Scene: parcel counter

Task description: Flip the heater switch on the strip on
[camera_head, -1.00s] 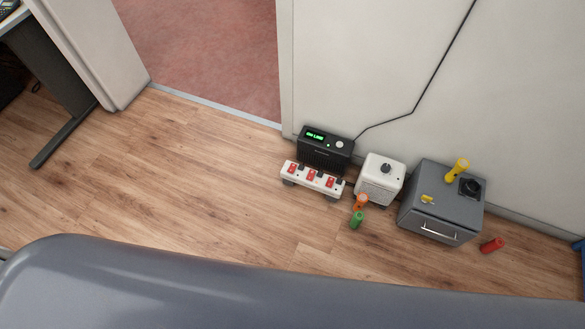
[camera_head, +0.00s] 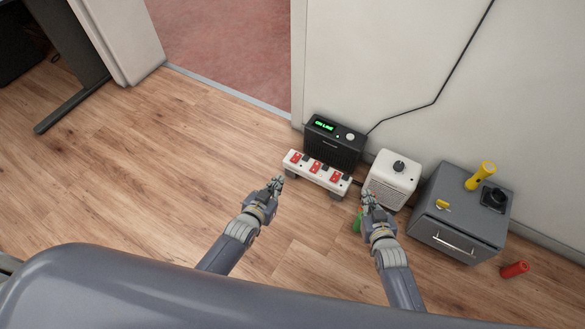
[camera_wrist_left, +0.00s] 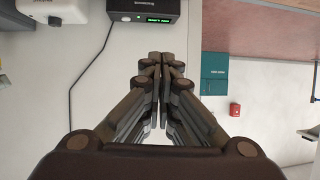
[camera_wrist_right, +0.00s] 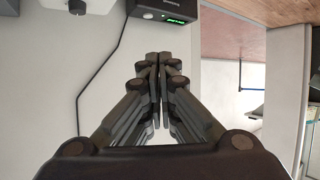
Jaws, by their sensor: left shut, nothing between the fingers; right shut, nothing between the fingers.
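A white power strip (camera_head: 332,181) with several red switches stands on low feet on the floor, in front of a black box with a green display. The switches' labels are too small to read. A white heater-like box (camera_head: 405,178) with a dark knob stands right of the strip. My left gripper (camera_head: 277,184) is shut and empty, just left of the strip's left end and apart from it. My right gripper (camera_head: 367,195) is shut and empty, in front of the white box, right of the strip. In the left wrist view the left fingers (camera_wrist_left: 160,55) are together; the right fingers (camera_wrist_right: 159,56) likewise.
The black box (camera_head: 333,146) stands against the wall, its cable running up. A grey drawer cabinet (camera_head: 455,232) with a yellow flashlight (camera_head: 481,174) is at right. A green cylinder (camera_head: 357,222) is partly behind my right gripper; a red one (camera_head: 515,268) lies right. Floor at left is clear.

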